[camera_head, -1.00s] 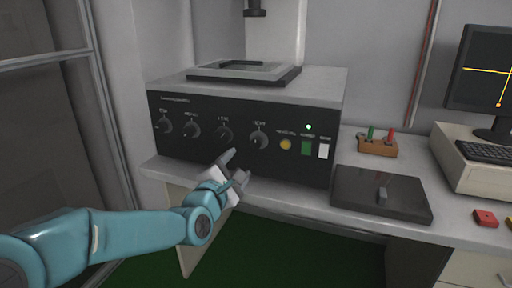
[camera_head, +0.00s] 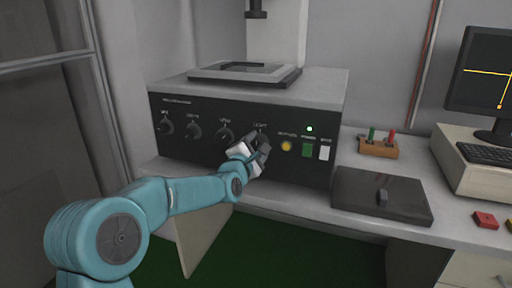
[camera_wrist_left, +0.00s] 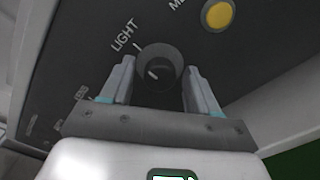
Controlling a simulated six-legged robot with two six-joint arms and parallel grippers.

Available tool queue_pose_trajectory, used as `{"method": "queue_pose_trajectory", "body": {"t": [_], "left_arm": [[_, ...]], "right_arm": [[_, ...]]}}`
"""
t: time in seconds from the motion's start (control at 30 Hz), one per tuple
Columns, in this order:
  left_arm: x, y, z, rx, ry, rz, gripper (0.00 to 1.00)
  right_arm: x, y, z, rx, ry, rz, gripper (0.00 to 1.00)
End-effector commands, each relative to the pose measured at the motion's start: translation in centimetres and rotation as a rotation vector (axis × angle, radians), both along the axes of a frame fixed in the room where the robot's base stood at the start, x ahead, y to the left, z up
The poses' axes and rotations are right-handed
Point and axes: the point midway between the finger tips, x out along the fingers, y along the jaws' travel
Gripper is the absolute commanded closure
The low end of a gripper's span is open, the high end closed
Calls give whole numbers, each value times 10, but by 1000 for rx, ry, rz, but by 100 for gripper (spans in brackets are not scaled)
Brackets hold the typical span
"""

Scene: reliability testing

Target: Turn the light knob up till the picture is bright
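The light knob (camera_wrist_left: 157,67) is a round black knob with a pale pointer mark, beside the label LIGHT, in the left wrist view. My left gripper (camera_wrist_left: 160,64) is open, with one finger on each side of the knob; gaps show between fingers and knob. In the head view my left gripper (camera_head: 257,148) is at the front panel of the black control box (camera_head: 200,148) and mostly hides the knob. The monitor (camera_head: 488,72) at the right shows a dark screen with yellow lines. My right gripper is not in view.
Other knobs (camera_head: 193,131) sit left of the light knob. A yellow button (camera_head: 286,146), a green switch (camera_head: 307,150) and a white switch (camera_head: 324,153) sit to its right. A dark flat box (camera_head: 381,196) lies on the bench beside the control box.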

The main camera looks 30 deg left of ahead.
Motion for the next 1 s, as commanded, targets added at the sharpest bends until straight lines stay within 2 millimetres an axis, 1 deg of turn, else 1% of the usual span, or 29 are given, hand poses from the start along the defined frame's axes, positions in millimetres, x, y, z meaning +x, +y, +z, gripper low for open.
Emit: {"method": "queue_pose_trajectory", "body": {"t": [0.03,0.07,0.1,0.13,0.17,0.37,0.57,0.77,1.0], "left_arm": [[0,0,0,0,0,0,55],[0,0,0,0,0,0,65],[0,0,0,0,0,0,78],[0,0,0,0,0,0,88],[0,0,0,0,0,0,95],[0,0,0,7,2,0,95],[0,0,-2,61,14,1,95],[0,0,-3,190,44,1,95],[0,0,-2,406,95,2,95]], "right_arm": [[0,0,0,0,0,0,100],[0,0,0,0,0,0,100],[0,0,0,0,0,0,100],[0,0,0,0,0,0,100],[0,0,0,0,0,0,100],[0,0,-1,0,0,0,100],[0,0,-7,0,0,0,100],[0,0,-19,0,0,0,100],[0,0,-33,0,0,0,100]]}}
